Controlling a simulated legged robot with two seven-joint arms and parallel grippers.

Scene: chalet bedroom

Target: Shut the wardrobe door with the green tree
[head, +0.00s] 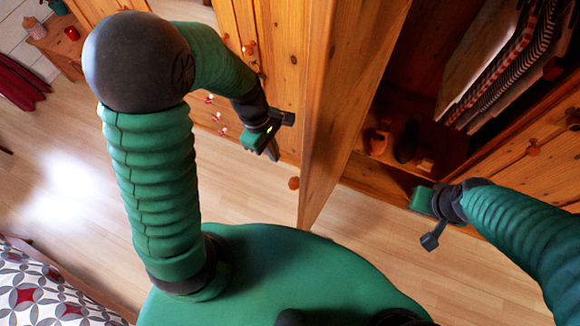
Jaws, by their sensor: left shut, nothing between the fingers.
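A wooden wardrobe door (350,100) stands open, swung out towards me, seen nearly edge-on. Its inner face is towards the right, and a round knob (294,183) sticks out on its left side.
The open compartment holds hanging clothes (500,65) and shoes (405,142) on its floor. Knobbed drawers (540,160) are at the right. A bed (45,295) is at the lower left, and a small table (62,45) with a red pot at the upper left. Wooden floor (70,170) between is clear.

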